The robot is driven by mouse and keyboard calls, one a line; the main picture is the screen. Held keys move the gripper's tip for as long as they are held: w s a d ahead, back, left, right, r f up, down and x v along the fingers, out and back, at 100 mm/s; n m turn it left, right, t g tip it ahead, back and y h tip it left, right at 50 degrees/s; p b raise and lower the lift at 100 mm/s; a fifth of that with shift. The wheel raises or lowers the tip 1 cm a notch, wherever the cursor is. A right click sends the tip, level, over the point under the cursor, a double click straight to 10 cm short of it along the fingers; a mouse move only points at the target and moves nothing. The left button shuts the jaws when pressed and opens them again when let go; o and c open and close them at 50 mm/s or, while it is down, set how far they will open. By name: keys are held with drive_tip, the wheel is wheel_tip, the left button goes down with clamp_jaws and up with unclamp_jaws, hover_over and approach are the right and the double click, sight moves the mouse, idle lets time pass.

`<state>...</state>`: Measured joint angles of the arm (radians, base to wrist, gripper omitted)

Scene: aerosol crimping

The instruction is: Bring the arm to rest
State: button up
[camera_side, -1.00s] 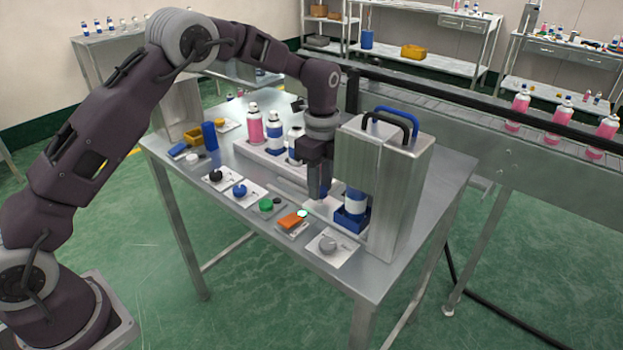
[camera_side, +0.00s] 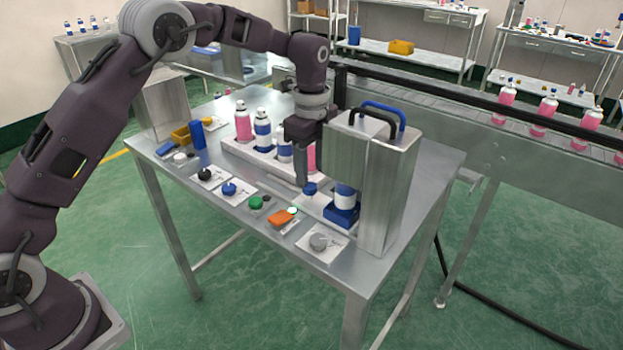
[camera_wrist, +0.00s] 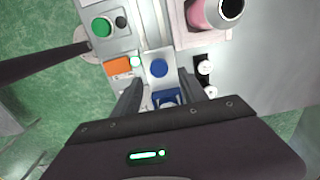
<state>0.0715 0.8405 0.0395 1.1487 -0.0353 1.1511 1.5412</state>
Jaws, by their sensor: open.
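My gripper (camera_side: 302,182) hangs pointing down over the table, left of the grey metal crimping machine (camera_side: 388,200). In the wrist view its two fingers (camera_wrist: 160,88) are apart with nothing held between them. A round blue piece (camera_side: 311,188) stands just right of the fingertips; a round blue top also shows ahead of the fingers in the wrist view (camera_wrist: 159,68). A white and blue can (camera_side: 345,196) stands in the blue holder (camera_side: 341,216) at the machine; its top is hidden.
A rack (camera_side: 236,146) with pink and blue-white cans is close behind my gripper. Along the table's front are a green button (camera_side: 256,202), an orange block (camera_side: 281,217) and a grey knob (camera_side: 318,241). A conveyor (camera_side: 470,118) with pink bottles runs behind.

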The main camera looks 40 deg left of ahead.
drive_tip(key=shift+r, duration=1.7)
drive_tip(key=s+a+r+n+t, duration=0.25)
drive_tip(key=s+r+n, duration=0.65)
drive_tip(key=s+r, duration=0.7)
drive_tip(key=s+f+n+t, duration=0.1)
drive_tip(key=s+n, duration=0.3)
drive_tip(key=s, duration=0.5)
drive_tip(key=s+f+n+t, duration=0.2)
drive_tip(key=s+f+n, duration=0.2)
drive_tip(key=s, duration=0.6)
drive_tip(key=shift+s+a+n, duration=0.15)
drive_tip(key=shift+s+n, duration=0.05)
drive_tip(key=shift+n, duration=0.3)
